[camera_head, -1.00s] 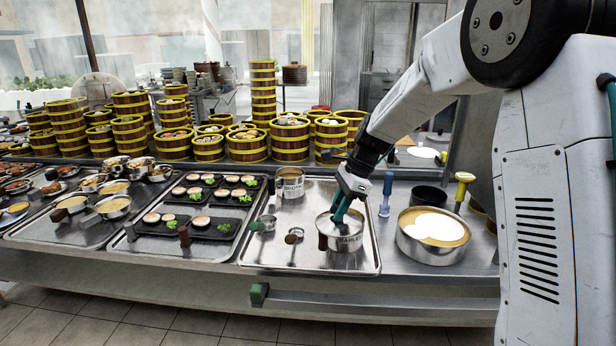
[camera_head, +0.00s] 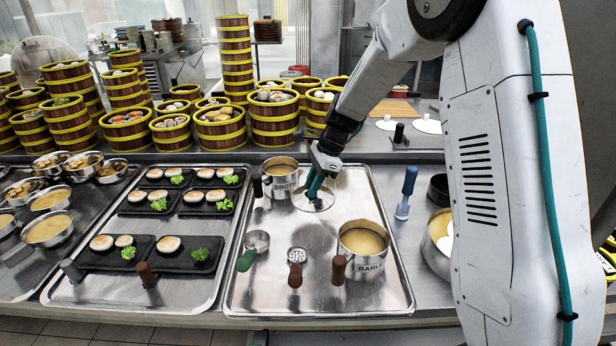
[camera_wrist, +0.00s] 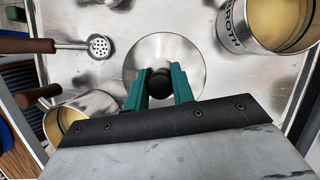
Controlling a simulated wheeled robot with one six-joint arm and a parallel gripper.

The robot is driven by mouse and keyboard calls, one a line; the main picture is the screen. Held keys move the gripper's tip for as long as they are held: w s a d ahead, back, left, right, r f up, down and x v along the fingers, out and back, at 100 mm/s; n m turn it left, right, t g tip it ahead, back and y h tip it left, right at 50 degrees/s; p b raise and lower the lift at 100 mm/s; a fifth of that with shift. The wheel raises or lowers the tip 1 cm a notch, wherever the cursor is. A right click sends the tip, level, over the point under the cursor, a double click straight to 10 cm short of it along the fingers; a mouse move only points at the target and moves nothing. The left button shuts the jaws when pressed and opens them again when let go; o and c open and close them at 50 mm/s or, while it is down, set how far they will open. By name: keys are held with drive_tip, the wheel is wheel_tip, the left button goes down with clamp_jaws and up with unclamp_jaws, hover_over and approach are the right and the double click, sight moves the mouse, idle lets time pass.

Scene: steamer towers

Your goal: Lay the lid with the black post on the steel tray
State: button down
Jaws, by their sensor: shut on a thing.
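My gripper (camera_head: 317,186) is shut on the black post (camera_wrist: 160,82) of a round steel lid (camera_head: 318,203). In the wrist view the lid (camera_wrist: 165,54) lies flat between the green fingers, over bare metal of the steel tray (camera_head: 238,290). It is just right of the broth pot (camera_head: 284,187). I cannot tell whether the lid touches the tray or hangs slightly above it. The barley pot (camera_head: 367,270), with a brown handle, stands uncovered on the tray's front right, showing its yellowish contents.
A green-handled cup (camera_head: 256,243) and a brown-handled strainer (camera_head: 297,258) lie on the tray's front left. A blue-handled tool (camera_head: 406,190) stands right of the tray. Bamboo steamers (camera_head: 274,118) stand behind. Bare tray surface lies behind the barley pot.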

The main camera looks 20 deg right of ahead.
idle(0.4)
drive_tip(key=shift+f, duration=3)
drive_tip(key=shift+f, duration=0.45)
drive_tip(key=c, duration=1.1)
unclamp_jaws()
drive_tip(key=shift+v, duration=3.9)
drive_tip(key=shift+v, duration=2.2)
